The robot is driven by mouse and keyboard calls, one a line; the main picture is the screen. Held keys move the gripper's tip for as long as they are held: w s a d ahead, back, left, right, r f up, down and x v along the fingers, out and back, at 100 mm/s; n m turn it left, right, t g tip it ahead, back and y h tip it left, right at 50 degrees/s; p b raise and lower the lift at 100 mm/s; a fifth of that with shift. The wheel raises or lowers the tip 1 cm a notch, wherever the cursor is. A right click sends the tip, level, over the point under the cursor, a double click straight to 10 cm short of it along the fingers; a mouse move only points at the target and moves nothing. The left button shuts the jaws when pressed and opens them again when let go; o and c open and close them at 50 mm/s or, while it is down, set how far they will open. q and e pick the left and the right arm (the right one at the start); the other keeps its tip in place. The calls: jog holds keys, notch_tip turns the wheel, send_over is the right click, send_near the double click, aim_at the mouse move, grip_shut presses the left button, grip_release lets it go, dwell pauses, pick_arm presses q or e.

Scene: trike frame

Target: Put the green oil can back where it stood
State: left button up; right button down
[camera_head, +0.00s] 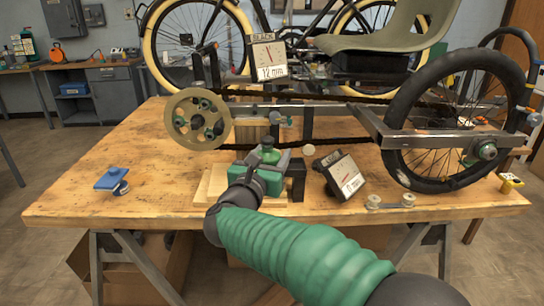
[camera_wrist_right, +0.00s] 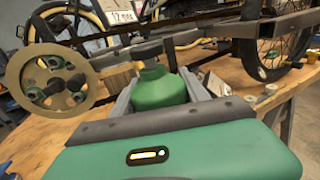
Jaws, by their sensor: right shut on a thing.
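The green oil can (camera_head: 269,156) is at the middle of the table's front, just behind my right gripper (camera_head: 272,167). In the right wrist view the can (camera_wrist_right: 158,90) sits between the two grey fingers of the gripper (camera_wrist_right: 160,84), which is shut on it. Its rounded shoulder and short neck show upright. My gripper hides its lower part, so I cannot tell whether its base touches anything. My left gripper is not in view.
A pale wooden board (camera_head: 213,186) lies below the gripper. A tilted gauge display (camera_head: 346,177) stands close on the right. The chainring (camera_head: 196,119), chain and trike frame (camera_head: 425,139) are behind. A blue piece (camera_head: 115,178) lies left; the table between is clear.

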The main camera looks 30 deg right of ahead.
aim_at(273, 164)
jog(key=shift+s+a+b, duration=0.3)
jog(key=shift+s+a, duration=0.1)
jog(key=shift+s, duration=0.25)
jog(key=shift+s+a+r+b, duration=0.1)
jog(key=shift+s+a+b, duration=0.15)
jog(key=shift+s, duration=0.2)
jog(key=shift+s+a+r+b, duration=0.1)
jog(key=shift+s+b, duration=0.1)
jog(key=shift+s, duration=0.25)
jog(key=shift+s+a+r, duration=0.1)
jog(key=shift+s+a, duration=0.35)
jog(key=shift+s, duration=0.15)
